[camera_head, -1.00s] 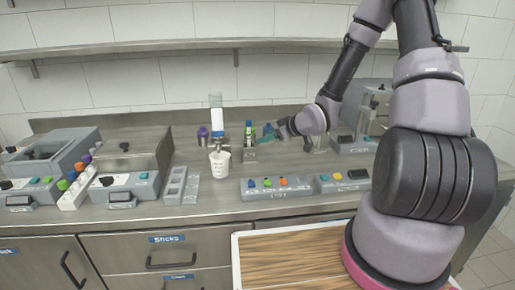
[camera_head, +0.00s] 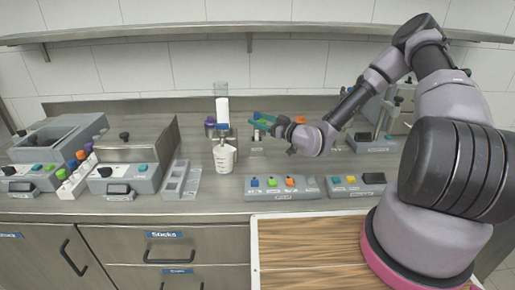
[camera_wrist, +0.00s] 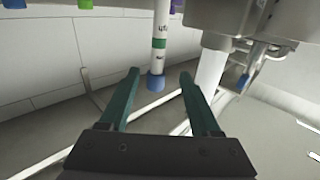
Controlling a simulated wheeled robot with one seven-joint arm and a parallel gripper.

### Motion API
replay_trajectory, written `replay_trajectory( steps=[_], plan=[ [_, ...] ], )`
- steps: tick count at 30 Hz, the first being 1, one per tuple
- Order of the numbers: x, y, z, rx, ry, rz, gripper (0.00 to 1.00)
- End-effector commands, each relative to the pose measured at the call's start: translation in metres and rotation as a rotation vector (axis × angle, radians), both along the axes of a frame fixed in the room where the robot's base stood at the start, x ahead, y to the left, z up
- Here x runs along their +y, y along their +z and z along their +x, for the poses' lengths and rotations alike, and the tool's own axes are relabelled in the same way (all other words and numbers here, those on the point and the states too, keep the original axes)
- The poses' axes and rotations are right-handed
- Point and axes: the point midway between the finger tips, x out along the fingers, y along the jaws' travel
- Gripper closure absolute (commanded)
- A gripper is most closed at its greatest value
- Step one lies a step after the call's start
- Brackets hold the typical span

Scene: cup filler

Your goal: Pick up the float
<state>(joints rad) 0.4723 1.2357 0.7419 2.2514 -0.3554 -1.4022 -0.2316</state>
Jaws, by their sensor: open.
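My gripper (camera_head: 264,124) is open, its teal fingers pointing left above the back of the counter. In the wrist view my gripper (camera_wrist: 157,78) has a slim white rod with a green band and a blue end, apparently the float (camera_wrist: 159,45), in front of the gap between its fingers. The rod's blue end is close to the fingertip line; neither finger clearly touches it. In the head view the fingers hide most of the rod, above a small grey holder (camera_head: 257,149).
A white cup (camera_head: 224,157) stands under a dispenser (camera_head: 222,108) left of my gripper. Button boxes (camera_head: 282,187) (camera_head: 356,184) line the counter's front. A wood-topped surface (camera_head: 310,255) lies in front. A metal body is close at right in the wrist view.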

Motion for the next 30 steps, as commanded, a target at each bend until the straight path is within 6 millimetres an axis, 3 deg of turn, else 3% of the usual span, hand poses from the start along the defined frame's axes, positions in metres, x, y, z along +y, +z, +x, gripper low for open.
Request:
replay_trajectory(
  steps=[12,20,21,26,30],
  plan=[
    [0.032,-0.002,0.039,0.001,0.001,-0.001,0.36],
    [0.034,-0.002,0.042,0.001,0.0,-0.001,0.36],
    [0.034,-0.002,0.042,0.001,0.0,-0.001,0.4],
    [0.034,-0.002,0.042,0.001,0.0,-0.001,1.0],
    [0.034,-0.002,0.042,0.001,0.0,-0.001,1.0]
  ],
)
